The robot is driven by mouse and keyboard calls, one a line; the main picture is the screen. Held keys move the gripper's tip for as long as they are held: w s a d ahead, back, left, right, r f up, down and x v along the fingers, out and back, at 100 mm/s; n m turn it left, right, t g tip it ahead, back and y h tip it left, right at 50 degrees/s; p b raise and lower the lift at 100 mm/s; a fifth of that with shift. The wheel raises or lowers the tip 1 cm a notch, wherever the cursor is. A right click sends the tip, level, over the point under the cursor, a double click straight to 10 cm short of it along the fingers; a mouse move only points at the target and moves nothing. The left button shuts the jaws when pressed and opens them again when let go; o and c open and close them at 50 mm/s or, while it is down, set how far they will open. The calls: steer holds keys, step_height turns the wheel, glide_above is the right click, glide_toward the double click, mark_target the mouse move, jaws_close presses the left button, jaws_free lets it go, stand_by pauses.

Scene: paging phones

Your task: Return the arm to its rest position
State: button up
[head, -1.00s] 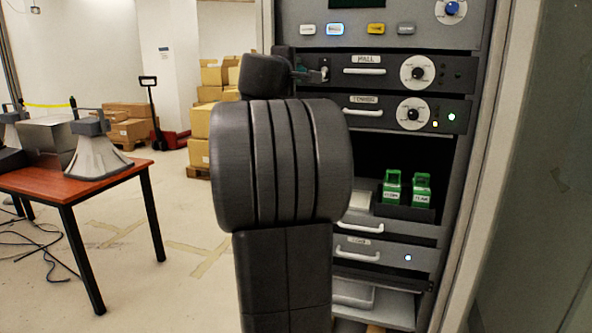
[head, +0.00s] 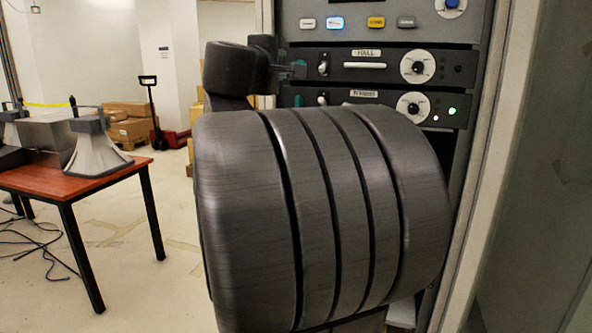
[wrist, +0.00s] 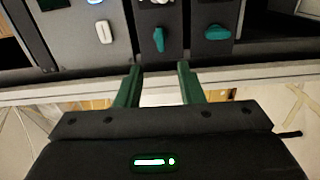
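My arm's dark grey links fill the middle of the head view, with a large ribbed joint in front of the rack. My gripper (head: 299,70) is just left of the HALL unit (head: 385,66), beside its small toggle and apart from it as far as I can tell. In the wrist view my gripper (wrist: 158,80) has its two green fingers spread with nothing between them. Beyond the fingertips are rack panels with a white switch (wrist: 104,32) and two green switches, the left one (wrist: 158,39) and the right one (wrist: 217,32).
The rack's lower unit (head: 362,94) has a lit green light; my arm hides the shelves below. A red-topped table (head: 85,186) with a horn speaker (head: 97,150) stands at left. Boxes (head: 130,128) and a pallet truck (head: 155,120) are behind. Floor between table and arm is clear.

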steer(key=w+d+n+p, duration=0.1)
steer(key=w, duration=0.2)
steer(key=w+d+p, duration=0.1)
steer(key=w+p, duration=0.1)
steer(key=w, duration=0.2)
steer(key=w+d+n+p, duration=0.1)
steer(key=w, duration=0.2)
steer(key=shift+w+d+r+n+p, duration=0.25)
steer(key=shift+w+n+p, duration=0.05)
steer(key=shift+w, duration=0.05)
steer(key=n+p, duration=0.6)
glide_toward(297, 62)
steer(key=v, duration=0.3)
steer(key=shift+s+a+f, duration=0.15)
steer(key=shift+s+f, duration=0.05)
steer(key=shift+f, duration=0.15)
